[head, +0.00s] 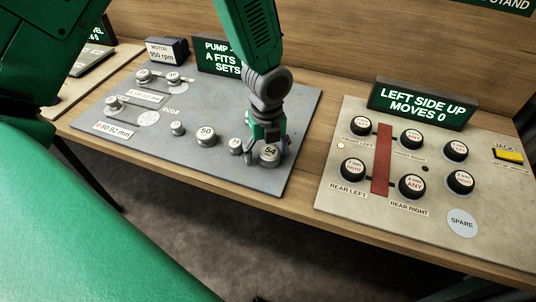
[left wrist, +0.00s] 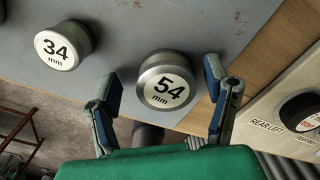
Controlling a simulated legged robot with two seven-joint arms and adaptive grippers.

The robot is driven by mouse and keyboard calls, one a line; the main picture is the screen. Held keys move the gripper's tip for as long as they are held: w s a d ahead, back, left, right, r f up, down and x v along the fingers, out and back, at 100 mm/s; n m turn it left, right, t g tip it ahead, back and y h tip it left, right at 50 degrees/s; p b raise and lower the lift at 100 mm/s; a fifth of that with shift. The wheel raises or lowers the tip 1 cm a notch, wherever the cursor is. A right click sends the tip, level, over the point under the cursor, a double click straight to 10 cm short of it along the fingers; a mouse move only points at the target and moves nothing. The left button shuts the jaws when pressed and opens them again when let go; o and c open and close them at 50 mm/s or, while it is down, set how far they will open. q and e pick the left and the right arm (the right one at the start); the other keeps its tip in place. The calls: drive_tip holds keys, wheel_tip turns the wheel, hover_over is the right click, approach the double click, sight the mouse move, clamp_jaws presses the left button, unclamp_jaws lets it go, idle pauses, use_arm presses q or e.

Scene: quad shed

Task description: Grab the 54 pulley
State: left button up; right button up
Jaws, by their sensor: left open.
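The 54 pulley (head: 269,154) is a short metal cylinder with a white "54 mm" label on top. It sits at the front right corner of the grey board (head: 210,160). My left gripper (head: 267,138) reaches down over it from above. In the left wrist view the 54 pulley (left wrist: 168,80) lies between the two spread fingers (left wrist: 160,95), with a gap visible on the left and a smaller one on the right. The fingers are open and hold nothing. My right gripper is not in view.
The 34 pulley (left wrist: 63,45) stands left of the 54 in the wrist view. The 50 pulley (head: 206,136) and smaller pulleys stand along the grey board. A pale board (head: 330,195) with black knobs and a red bar lies to the right. The wooden bench edge (head: 250,198) runs in front.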

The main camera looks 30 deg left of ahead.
use_arm(q)
drive_tip(key=shift+f, duration=0.15)
drive_tip(key=shift+d, duration=0.3)
drive_tip(key=shift+d+r, duration=0.2)
drive_tip(key=shift+d, duration=0.1)
drive_tip(key=c, duration=1.3)
